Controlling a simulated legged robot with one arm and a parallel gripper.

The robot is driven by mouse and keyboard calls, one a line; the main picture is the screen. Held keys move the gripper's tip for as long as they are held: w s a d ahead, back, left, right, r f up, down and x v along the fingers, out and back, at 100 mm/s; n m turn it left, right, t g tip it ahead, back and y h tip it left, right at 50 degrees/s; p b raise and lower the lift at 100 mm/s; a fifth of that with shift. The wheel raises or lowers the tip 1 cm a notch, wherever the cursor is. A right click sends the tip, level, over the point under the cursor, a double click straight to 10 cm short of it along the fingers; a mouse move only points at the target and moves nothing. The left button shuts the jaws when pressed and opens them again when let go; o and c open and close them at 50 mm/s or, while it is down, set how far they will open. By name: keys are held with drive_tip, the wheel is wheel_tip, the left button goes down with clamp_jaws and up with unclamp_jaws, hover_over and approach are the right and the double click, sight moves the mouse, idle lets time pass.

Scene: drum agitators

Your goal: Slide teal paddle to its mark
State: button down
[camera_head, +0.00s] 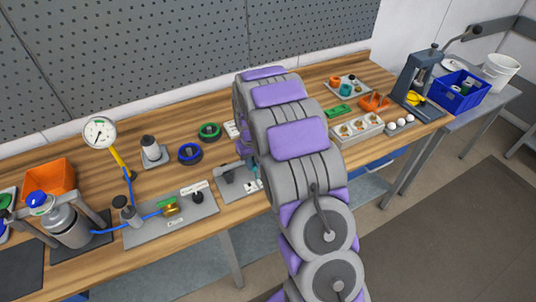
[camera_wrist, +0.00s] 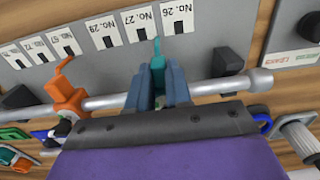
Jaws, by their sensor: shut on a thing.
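In the wrist view, my gripper (camera_wrist: 159,84) is shut on the teal paddle (camera_wrist: 158,62), with one blue-grey finger on each side. The paddle is on a pale metal shaft (camera_wrist: 212,87) that runs across the view. Its thin teal pointer ends near the gap between the upside-down No. 27 card (camera_wrist: 140,23) and No. 26 card (camera_wrist: 177,17). An orange paddle (camera_wrist: 66,96) sits on the same shaft to the left. In the head view, my arm hides most of the gripper and the shaft; part of their grey plate (camera_head: 228,186) shows.
A dark collar (camera_wrist: 228,62) stands by the shaft right of the teal paddle. More number cards (camera_wrist: 63,40) lie to the left. In the head view, a gauge rig (camera_head: 100,133) and a grey plate with a brass fitting (camera_head: 171,207) stand left of my arm; trays (camera_head: 357,137) stand right.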

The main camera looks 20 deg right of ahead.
drive_tip(key=a, duration=0.4)
drive_tip(key=c, duration=1)
unclamp_jaws()
drive_tip(key=shift+d, duration=0.7)
drive_tip(key=shift+c, duration=0.2)
drive_tip(key=shift+a+r, duration=0.1)
drive_tip(key=shift+a, duration=0.25)
drive_tip(key=shift+a+r, duration=0.1)
drive_tip(key=shift+r, duration=0.15)
wheel_tip(320, 180, up, 17)
drive_tip(key=p, duration=0.2)
drive_tip(key=shift+d+f, duration=0.2)
drive_tip(key=shift+d, duration=0.1)
